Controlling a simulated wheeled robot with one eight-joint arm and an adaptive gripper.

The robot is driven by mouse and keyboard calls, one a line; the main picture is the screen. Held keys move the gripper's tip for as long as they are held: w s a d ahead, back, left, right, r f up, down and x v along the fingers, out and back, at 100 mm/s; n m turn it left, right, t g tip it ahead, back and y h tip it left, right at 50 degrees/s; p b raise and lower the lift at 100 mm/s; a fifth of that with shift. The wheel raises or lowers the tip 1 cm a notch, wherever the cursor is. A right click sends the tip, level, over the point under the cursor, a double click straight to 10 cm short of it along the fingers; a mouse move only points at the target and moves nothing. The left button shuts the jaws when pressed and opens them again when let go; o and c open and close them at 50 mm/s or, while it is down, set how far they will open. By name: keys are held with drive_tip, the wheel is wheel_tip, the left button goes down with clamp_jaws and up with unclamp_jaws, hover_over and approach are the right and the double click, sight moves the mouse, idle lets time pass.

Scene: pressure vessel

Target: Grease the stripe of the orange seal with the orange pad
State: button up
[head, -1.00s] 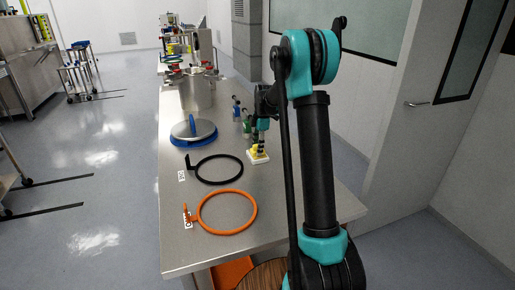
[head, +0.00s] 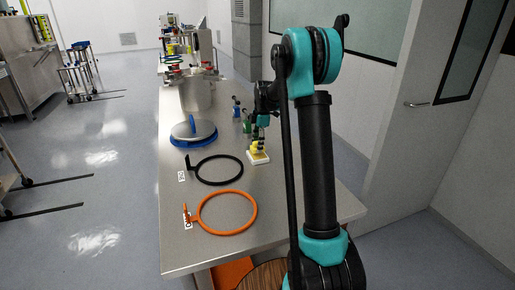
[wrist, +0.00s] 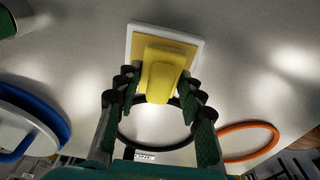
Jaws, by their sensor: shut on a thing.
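The orange seal (head: 228,233) is a ring lying flat on the steel table, with a tab on its left; it also shows at lower right in the wrist view (wrist: 250,126). I cannot make out a stripe on it. My gripper (wrist: 161,80) is shut on a yellow pad (wrist: 160,75); no pad that looks clearly orange shows. Behind the pad is a white-rimmed yellow tray (wrist: 138,32), seen in the head view (head: 260,160) beyond the orange seal. The gap between pad and tray is hard to judge. In the head view my gripper (head: 258,138) is small and partly hidden.
A black seal (head: 219,184) lies between the orange seal and a blue-rimmed lid (head: 193,143). A steel pot (head: 197,97) stands farther back. Blue and green items (head: 237,108) stand near the tray. The table's near left corner is bare.

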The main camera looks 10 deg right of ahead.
sight(257, 142)
drive_tip(key=shift+r, duration=2.55)
